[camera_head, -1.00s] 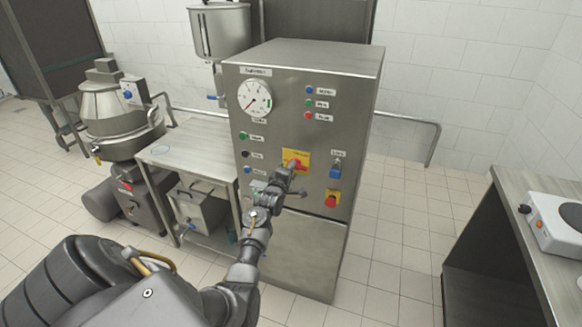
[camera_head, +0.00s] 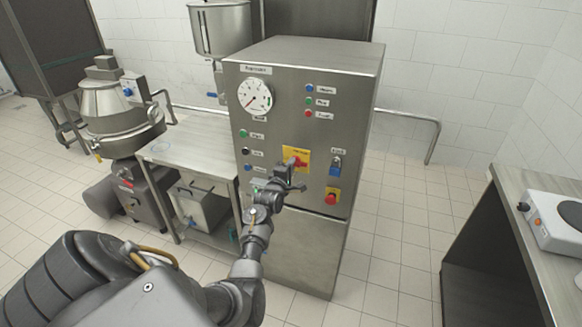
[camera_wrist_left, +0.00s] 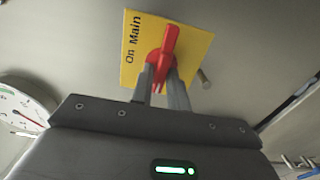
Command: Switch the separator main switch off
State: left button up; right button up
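The separator main switch is a red rotary handle (camera_head: 296,161) on a yellow plate (camera_head: 303,152), on the front of the steel control cabinet. In the head view the handle lies about level. My left gripper (camera_head: 284,175) is just below and in front of it. In the left wrist view the red handle (camera_wrist_left: 165,50) shows on the yellow plate (camera_wrist_left: 190,45), which reads "On Main". The left gripper's two fingers (camera_wrist_left: 161,82) are apart, with the handle's lower end seen between their tips. Whether they touch it is unclear. My right gripper is out of view.
The cabinet also bears a round gauge (camera_head: 254,94), a blue switch (camera_head: 335,167) and a red knob on yellow (camera_head: 331,198). A steel table (camera_head: 190,142) stands to the left. A counter with a hot plate (camera_head: 555,218) is at the right.

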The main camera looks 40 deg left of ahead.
pick_arm(q)
jog(key=o, duration=0.3)
jog(key=b+v, duration=0.2)
jog(key=v, duration=0.8)
jog(key=shift+s+d, duration=0.2)
jog(key=shift+s, duration=0.15)
